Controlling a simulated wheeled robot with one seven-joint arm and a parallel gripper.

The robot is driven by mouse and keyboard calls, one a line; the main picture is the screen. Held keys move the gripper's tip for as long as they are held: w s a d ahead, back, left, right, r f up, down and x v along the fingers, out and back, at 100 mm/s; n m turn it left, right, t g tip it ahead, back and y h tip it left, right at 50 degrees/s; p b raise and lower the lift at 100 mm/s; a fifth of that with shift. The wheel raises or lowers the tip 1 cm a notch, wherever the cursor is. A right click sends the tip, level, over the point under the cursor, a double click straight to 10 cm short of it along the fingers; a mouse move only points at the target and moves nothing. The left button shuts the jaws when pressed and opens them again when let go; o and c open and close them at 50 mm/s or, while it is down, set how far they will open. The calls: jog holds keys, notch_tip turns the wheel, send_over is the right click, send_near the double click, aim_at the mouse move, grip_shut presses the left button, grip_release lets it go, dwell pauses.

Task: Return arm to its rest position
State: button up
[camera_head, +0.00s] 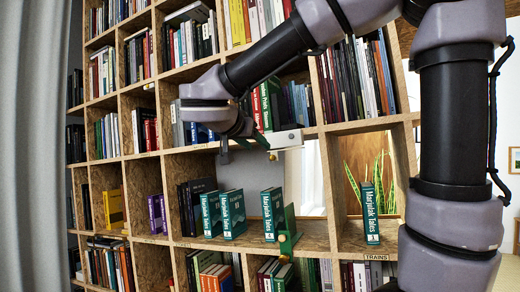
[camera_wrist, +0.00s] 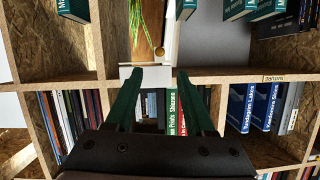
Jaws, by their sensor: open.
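My arm reaches from the right across the upper shelves of the bookcase in the head view. Its gripper (camera_head: 258,140) hangs in front of the wall at mid height, partly hidden by the wrist. In the wrist view my gripper (camera_wrist: 159,74) shows two dark green fingers spread apart. No held object shows between them; a shelf edge and book spines show beyond. Green Marjulak Tales books stand upright on the shelf below: two (camera_head: 211,214) (camera_head: 233,213) side by side at left, one (camera_head: 272,215) beside a green bookend-like piece (camera_head: 288,232), and one (camera_head: 371,213) at right.
Shelf boards and uprights (camera_head: 409,165) of the OSB book wall surround the gripper closely. Books (camera_head: 356,78) fill the compartments above. A plant (camera_head: 366,180) shows through the right compartment. A grey curtain (camera_head: 30,150) hangs at far left. The label TRAINS (camera_head: 377,257) marks a shelf edge.

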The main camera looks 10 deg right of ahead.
jog(key=shift+s, duration=0.1)
dwell(0.4)
jog(key=s+d+f+n+g+y, duration=0.3)
jog(key=s+d+f+g+y, duration=0.1)
jog(key=s+d+f+y, duration=0.6)
jog(key=shift+s+d+f, duration=0.25)
jog(key=shift+s+d, duration=0.6)
jog(key=shift+s, duration=0.85)
